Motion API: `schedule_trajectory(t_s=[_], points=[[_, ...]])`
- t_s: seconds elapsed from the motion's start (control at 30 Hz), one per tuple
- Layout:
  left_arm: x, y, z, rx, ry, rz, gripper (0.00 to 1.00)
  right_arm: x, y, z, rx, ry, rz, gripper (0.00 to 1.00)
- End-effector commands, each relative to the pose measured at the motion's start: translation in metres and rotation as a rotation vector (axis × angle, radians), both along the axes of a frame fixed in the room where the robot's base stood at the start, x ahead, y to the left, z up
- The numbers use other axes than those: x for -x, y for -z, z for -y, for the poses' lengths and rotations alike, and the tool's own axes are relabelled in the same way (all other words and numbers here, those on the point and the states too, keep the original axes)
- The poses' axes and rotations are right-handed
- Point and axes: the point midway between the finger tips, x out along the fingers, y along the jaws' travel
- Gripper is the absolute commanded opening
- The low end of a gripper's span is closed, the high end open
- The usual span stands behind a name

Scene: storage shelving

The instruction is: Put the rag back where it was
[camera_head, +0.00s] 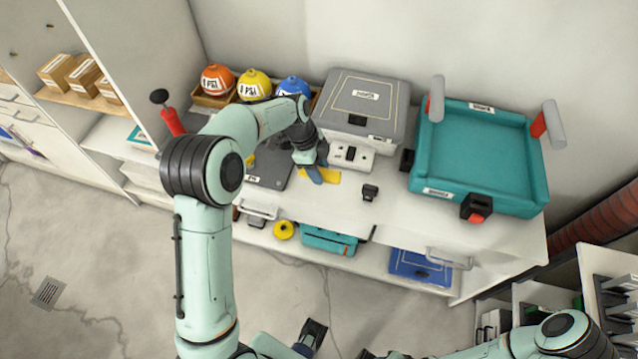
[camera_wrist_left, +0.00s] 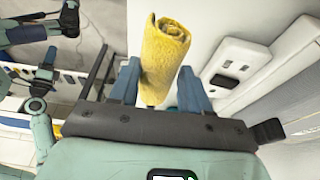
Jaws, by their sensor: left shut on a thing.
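The rag (camera_wrist_left: 163,58) is a yellow, rolled-up cloth. In the left wrist view it stands out between the two blue fingers of my left gripper (camera_wrist_left: 160,80), which is shut on it. In the head view the left gripper (camera_head: 316,174) is low over the white countertop, in front of the grey case. The yellow rag (camera_head: 331,176) shows beside its fingertips, partly hidden by them. Whether the rag touches the counter is unclear. Dark parts at the bottom of the head view may belong to my right gripper, but its jaws are not clear.
A grey case (camera_head: 365,105) stands behind the gripper. A teal tray (camera_head: 480,195) is to the right, a small black object (camera_head: 370,191) nearer. A dark flat item (camera_head: 270,168) lies left. Orange, yellow and blue round items (camera_head: 254,85) stand behind. Bare counter (camera_head: 400,215) lies between.

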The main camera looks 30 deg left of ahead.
Motion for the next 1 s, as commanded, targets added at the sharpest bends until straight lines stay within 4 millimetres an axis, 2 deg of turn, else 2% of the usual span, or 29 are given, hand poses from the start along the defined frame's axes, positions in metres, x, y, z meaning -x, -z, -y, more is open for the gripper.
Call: schedule_trajectory(t_s=[0.03,0.1,0.33,0.57,0.97,1.0], points=[[0.001,0.011,0.000,0.001,-0.001,-0.003,0.19,0.000,0.001,0.000,0.000,0.000,0.000,0.40],[0.001,0.021,0.000,0.001,0.000,-0.002,0.19,0.000,0.001,0.000,0.000,0.000,-0.001,0.40],[0.000,0.037,0.000,0.000,-0.001,0.000,0.19,0.001,0.002,0.000,0.000,0.000,-0.001,0.40],[0.000,0.070,0.000,0.000,-0.002,-0.002,0.19,0.001,0.003,0.000,0.000,0.000,-0.001,0.40],[0.000,0.076,0.000,0.000,-0.001,0.001,0.19,0.003,0.007,0.000,0.000,0.000,-0.003,0.40],[0.000,0.075,0.000,0.000,-0.001,0.001,0.60,0.002,0.006,0.000,0.000,0.000,-0.003,0.40]])
